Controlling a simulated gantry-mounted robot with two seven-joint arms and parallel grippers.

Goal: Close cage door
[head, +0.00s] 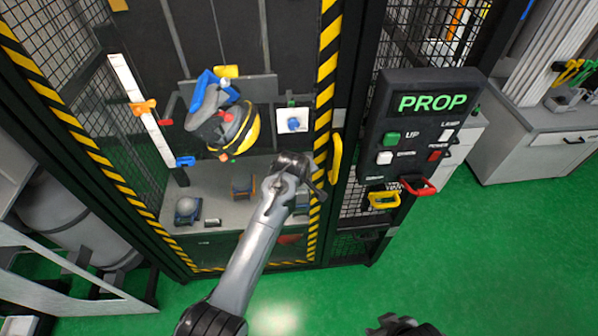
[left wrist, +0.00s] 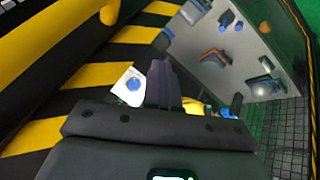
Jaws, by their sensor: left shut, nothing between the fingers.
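The cage door (head: 324,95) has a black-and-yellow striped frame around a see-through middle, with a yellow handle (head: 336,158) by its right edge. It stands at or near the cage's front; I cannot tell whether a gap is left. My left gripper (head: 314,184) is at the door's right side, just left of the handle. Its fingers (left wrist: 162,84) are shut and empty in the left wrist view, beside the striped frame (left wrist: 100,75); contact is unclear. A dark part of my right arm shows at the bottom edge; its jaws cannot be made out.
A dark PROP control panel (head: 420,130) with buttons stands right of the door, a red handle (head: 419,187) below it. Inside the cage hangs a blue-and-yellow load (head: 225,125) above a grey bench (head: 215,215). Green floor (head: 470,260) is clear at lower right.

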